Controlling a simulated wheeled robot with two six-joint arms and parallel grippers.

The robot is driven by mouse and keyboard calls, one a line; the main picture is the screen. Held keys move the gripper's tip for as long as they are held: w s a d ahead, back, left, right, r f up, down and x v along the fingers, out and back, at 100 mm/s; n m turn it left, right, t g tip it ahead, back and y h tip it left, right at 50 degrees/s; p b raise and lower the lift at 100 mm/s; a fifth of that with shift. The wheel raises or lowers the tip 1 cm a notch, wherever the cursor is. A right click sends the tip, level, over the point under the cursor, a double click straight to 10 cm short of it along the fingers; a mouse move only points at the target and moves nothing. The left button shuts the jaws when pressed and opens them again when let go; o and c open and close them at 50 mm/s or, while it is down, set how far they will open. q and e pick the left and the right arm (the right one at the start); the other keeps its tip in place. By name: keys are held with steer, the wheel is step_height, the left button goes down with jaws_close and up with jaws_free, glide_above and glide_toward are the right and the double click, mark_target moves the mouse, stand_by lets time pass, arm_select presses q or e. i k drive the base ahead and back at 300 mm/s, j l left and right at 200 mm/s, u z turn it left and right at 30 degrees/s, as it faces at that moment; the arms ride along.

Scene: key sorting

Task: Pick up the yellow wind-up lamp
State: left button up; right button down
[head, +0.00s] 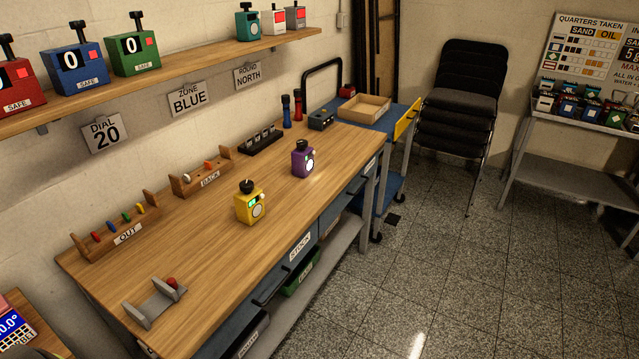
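The yellow wind-up lamp (250,206) stands upright near the middle of the wooden workbench (210,260). It has a black knob on top, a round white face and a small green patch on its front. A similar purple lamp (303,160) stands behind it and to the right, apart from it. Neither of my grippers shows in the head view.
An OUT rack (125,236) with coloured pegs and a BACK rack (208,180) line the bench's wall side. A grey bracket (154,306) with a red knob sits at the near end. Bench top around the yellow lamp is clear. A blue cart (385,122) stands beyond.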

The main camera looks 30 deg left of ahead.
mark_target(249, 206)
steer(key=i+l, duration=0.1)
steer(key=i, duration=0.7)
steer(key=i+l, duration=0.1)
steer(key=i, duration=0.75)
steer(key=i+u, duration=0.25)
steer(key=u, duration=0.2)
steer(key=i+l+u, duration=0.1)
steer(key=i+u, duration=0.15)
steer(key=u, duration=0.15)
steer(key=i+l+u, duration=0.2)
steer(key=u, duration=0.25)
steer(key=i+l+u, duration=0.2)
steer(key=u, duration=0.25)
